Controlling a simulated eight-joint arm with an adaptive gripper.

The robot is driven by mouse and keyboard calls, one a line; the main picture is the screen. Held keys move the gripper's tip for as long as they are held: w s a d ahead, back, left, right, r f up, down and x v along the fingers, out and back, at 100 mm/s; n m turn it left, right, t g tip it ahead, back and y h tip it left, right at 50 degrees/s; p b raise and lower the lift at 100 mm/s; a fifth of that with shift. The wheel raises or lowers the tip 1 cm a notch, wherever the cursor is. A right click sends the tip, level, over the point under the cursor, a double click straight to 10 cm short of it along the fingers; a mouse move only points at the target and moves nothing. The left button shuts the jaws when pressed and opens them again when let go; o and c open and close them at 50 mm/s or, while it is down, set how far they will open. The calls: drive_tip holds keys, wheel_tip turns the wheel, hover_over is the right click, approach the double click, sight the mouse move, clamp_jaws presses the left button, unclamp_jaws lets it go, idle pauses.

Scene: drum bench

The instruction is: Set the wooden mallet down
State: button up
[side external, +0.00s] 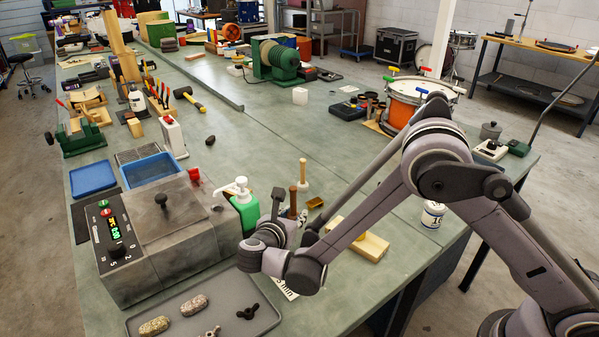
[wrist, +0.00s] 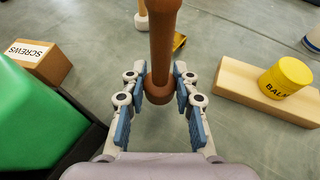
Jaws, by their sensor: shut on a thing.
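The wooden mallet (wrist: 164,45) shows in the wrist view as a brown wooden shaft with a rounded knob at its near end. The shaft runs out past the top edge of the picture. My gripper (wrist: 159,92) has its two blue-padded fingers on either side of the knob, closed on it. In the side view a brown upright shaft (side external: 293,201) stands beside my wrist, and my fingertips are mostly hidden there. I cannot tell whether the mallet touches the bench.
A green pump bottle (side external: 244,212) is close on the left, with a SCREWS box (wrist: 38,62) beyond. A wooden block (wrist: 235,88) bearing a yellow BALM tin (wrist: 286,77) is on the right. A pale-handled tool (side external: 303,173) stands behind. Bare bench lies further back.

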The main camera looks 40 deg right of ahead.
drive_tip(key=shift+f, duration=1.5)
drive_tip(key=shift+f, duration=0.15)
drive_tip(key=o, duration=1)
drive_tip(key=shift+o, duration=0.2)
